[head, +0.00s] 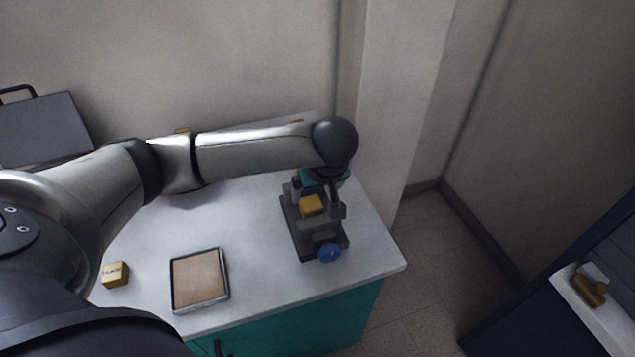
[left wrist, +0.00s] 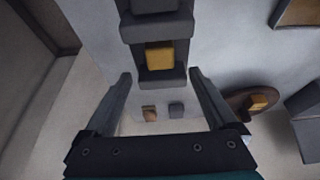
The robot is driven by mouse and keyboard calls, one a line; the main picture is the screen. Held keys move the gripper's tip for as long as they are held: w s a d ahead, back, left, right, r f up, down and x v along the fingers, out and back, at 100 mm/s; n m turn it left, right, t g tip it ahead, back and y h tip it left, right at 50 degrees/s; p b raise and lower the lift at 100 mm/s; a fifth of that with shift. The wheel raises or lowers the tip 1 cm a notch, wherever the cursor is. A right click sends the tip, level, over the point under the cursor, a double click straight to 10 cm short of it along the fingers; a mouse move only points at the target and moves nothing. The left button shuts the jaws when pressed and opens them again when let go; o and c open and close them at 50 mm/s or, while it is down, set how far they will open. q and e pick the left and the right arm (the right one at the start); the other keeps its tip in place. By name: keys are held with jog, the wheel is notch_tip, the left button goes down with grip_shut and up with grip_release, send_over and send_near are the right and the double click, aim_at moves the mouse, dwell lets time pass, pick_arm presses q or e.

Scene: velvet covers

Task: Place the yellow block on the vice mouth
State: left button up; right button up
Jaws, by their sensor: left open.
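A yellow block (head: 312,206) sits on the dark grey vice (head: 327,240), which has a blue round handle end, at the right of the table. In the left wrist view the yellow block (left wrist: 160,56) rests at the gap between the jaws of the vice (left wrist: 161,79). I cannot tell whether it touches both jaws. My left gripper (left wrist: 159,76) is open, its two fingers spread to either side of the vice with the block beyond the tips. In the head view my left gripper is mostly hidden under its arm. My right gripper is not in view.
A second yellow block (head: 115,274) with dark lettering stands at the table's left. A tan-bottomed, dark-rimmed tray (head: 224,283) lies at front centre. The white table (head: 256,240) is bare between tray and vice. A wall rises close behind the table.

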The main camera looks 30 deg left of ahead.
pick_arm(q)
jog(key=shift+v, duration=1.5)
